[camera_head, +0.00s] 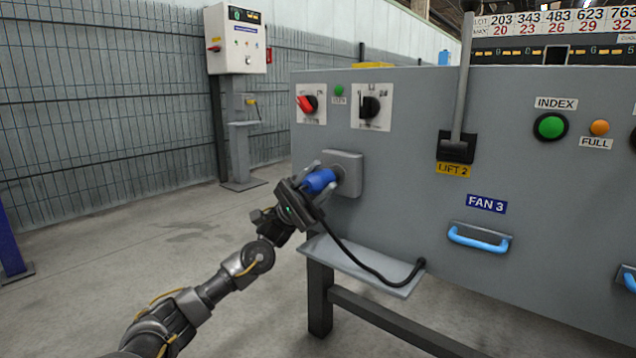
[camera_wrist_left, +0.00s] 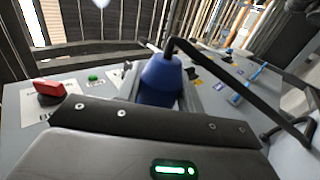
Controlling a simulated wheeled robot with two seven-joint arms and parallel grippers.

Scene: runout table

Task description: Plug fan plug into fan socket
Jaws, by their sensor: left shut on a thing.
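The blue fan plug (camera_head: 319,181) is between the fingers of my left gripper (camera_head: 318,182), which is shut on it. The plug's front end is at the grey socket (camera_head: 347,163) on the panel's left part; I cannot tell how deep it sits. In the left wrist view the blue plug (camera_wrist_left: 161,80) stands beyond the gripper body, with its black cable rising from its top. In the head view the black cable (camera_head: 350,255) hangs below the gripper and runs to the small grey shelf (camera_head: 375,270). My right gripper is not in view.
The grey panel (camera_head: 420,200) carries a red rotary switch (camera_head: 306,103), a black rotary switch (camera_head: 370,107), a lever (camera_head: 461,90), a green button (camera_head: 550,126) and a blue handle (camera_head: 479,240). Open floor lies left; a control post (camera_head: 236,40) stands by the mesh fence.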

